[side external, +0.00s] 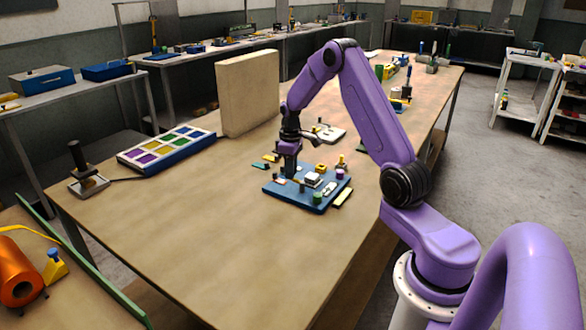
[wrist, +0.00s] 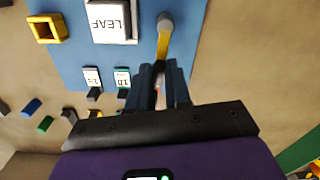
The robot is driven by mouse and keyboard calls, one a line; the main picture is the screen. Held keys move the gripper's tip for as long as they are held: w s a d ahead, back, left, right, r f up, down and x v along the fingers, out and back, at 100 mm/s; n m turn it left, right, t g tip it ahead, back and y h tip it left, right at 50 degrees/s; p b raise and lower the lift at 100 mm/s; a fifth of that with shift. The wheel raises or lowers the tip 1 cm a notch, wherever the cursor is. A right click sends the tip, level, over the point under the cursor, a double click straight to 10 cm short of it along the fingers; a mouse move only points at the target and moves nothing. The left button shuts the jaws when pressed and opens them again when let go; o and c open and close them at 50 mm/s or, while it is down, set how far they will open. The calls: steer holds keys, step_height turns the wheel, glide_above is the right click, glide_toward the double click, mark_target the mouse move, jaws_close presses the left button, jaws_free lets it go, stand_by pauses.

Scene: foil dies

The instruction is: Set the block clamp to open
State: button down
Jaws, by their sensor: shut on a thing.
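A blue board (side external: 296,201) lies on the bench and carries several small parts. My gripper (side external: 290,176) points down at the board's far left part in the side view. In the wrist view, my gripper (wrist: 160,68) has its fingers close together at the near end of a yellow lever (wrist: 163,46) with a grey round end. The lever appears to be the block clamp's handle, and the fingers are shut on it. The fingers hide its near end, and its open or closed marking cannot be read. A white block marked LEAF (wrist: 112,20) sits beside it.
Two small labelled tabs (wrist: 92,78) stand left of the fingers. A yellow square ring (wrist: 47,29) and loose coloured pieces (wrist: 32,106) lie nearby. A tray of coloured squares (side external: 168,148) and a tall beige panel (side external: 250,92) stand further off.

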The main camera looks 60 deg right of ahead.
steer(key=shift+a+n, duration=0.2)
steer(key=shift+n, duration=0.3)
steer(key=c, duration=1.1)
jaws_free()
steer(key=shift+o, duration=0.2)
step_height(320, 180, up, 18)
steer(key=shift+f, duration=0.25)
steer(key=shift+a, duration=0.1)
